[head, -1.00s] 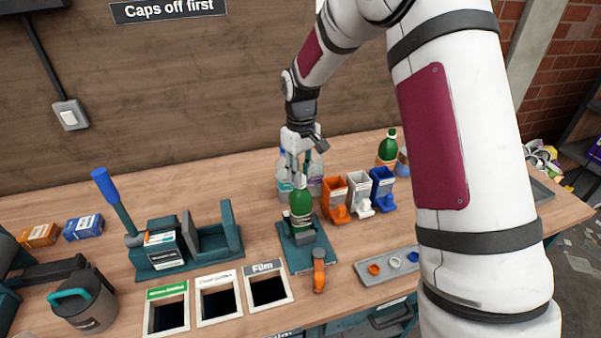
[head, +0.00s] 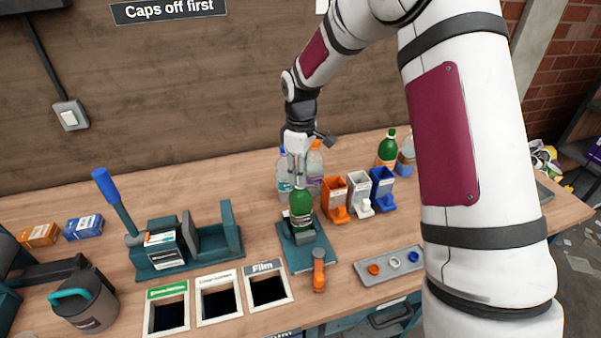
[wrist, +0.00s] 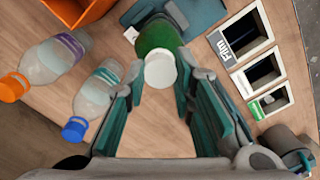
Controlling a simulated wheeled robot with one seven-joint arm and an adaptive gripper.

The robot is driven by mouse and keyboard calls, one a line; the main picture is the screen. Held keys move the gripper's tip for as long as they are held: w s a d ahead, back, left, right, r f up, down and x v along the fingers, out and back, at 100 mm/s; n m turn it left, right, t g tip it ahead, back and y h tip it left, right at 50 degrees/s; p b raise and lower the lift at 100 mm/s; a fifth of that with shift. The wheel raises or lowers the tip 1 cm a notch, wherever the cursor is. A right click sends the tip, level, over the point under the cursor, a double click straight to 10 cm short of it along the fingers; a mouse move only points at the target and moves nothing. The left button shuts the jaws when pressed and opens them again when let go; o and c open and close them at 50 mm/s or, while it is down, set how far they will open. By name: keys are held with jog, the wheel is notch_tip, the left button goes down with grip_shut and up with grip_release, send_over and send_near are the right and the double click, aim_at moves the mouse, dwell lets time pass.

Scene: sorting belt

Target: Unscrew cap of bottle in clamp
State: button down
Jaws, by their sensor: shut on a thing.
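A green bottle (head: 301,207) stands upright in the teal clamp (head: 318,257) on the bench. The bottle also shows in the wrist view (wrist: 157,38), with its white cap (wrist: 160,70) facing the camera. My gripper (head: 299,182) points down over the bottle's top and is shut on the cap. In the wrist view its teal fingers (wrist: 160,80) lie on either side of the cap. In the head view the cap is hidden by the fingers. I cannot tell from the frames whether the cap has loosened.
Two clear bottles stand behind the clamp, with blue (wrist: 75,129) and orange (wrist: 13,88) caps. Orange (head: 333,198), white (head: 359,195) and blue (head: 382,190) bins stand right. An orange-handled lever (head: 319,272) is in front. A grey tray (head: 372,279) holds loose caps.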

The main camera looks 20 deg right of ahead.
jog(key=n, duration=0.4)
jog(key=shift+n, duration=0.4)
jog(key=n, duration=0.4)
jog(key=shift+n, duration=0.3)
jog(key=shift+n+p, duration=0.3)
jog(key=shift+n, duration=0.2)
jog(key=n, duration=0.3)
jog(key=shift+n, duration=1.1)
